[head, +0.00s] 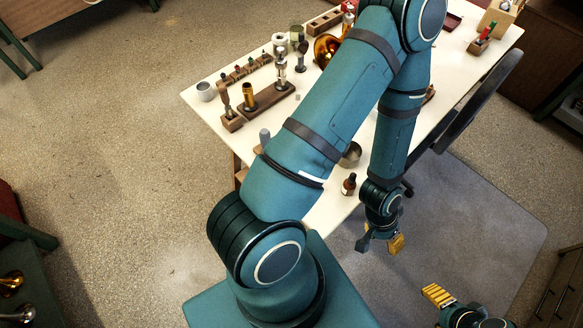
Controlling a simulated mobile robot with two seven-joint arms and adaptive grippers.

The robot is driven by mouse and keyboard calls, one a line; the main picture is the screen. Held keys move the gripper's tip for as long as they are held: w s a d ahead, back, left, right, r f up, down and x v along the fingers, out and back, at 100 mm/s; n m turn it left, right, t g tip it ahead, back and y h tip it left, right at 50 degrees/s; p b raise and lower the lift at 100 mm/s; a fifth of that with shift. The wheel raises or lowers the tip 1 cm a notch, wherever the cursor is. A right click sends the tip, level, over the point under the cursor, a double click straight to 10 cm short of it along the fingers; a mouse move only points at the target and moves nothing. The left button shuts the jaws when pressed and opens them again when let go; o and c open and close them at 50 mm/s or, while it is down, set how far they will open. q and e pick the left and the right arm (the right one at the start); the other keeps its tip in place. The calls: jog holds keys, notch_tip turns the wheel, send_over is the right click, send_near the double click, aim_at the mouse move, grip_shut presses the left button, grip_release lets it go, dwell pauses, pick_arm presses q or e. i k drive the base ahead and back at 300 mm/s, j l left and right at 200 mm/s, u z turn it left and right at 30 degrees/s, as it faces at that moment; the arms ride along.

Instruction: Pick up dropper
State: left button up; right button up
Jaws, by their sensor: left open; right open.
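A small dark brown bottle (349,185) with a black top stands near the table's front edge; it looks like the dropper bottle, though its top is too small to make out. My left gripper (380,244) hangs just beyond the table's front edge, below and right of the bottle and apart from it. Its fingers are spread, with nothing between them. My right gripper (440,297) is at the bottom right, over the floor and away from the table. It is open and seems empty; its far part is cut off by the picture's edge.
The white table (222,112) holds a grey cup (206,91), wooden tool blocks (268,100), a brass horn (326,48) and a round metal bowl (351,154) behind the bottle. My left arm hides the middle of the table. A dark chair (480,100) stands at the right edge.

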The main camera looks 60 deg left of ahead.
aim_at(352, 180)
jog(key=k+z, duration=0.1)
jog(key=z, duration=0.3)
jog(key=k+j+z, duration=0.1)
jog(key=z, duration=0.35)
jog(key=k+z, duration=0.15)
jog(key=z, duration=0.25)
jog(key=k+u, duration=0.3)
jog(key=u, duration=0.4)
jog(key=j+u, duration=0.15)
jog(key=u, duration=0.3)
jog(key=k+j+u, duration=0.1)
jog(key=u, duration=0.4)
jog(key=j+u, duration=0.2)
jog(key=u, duration=0.3)
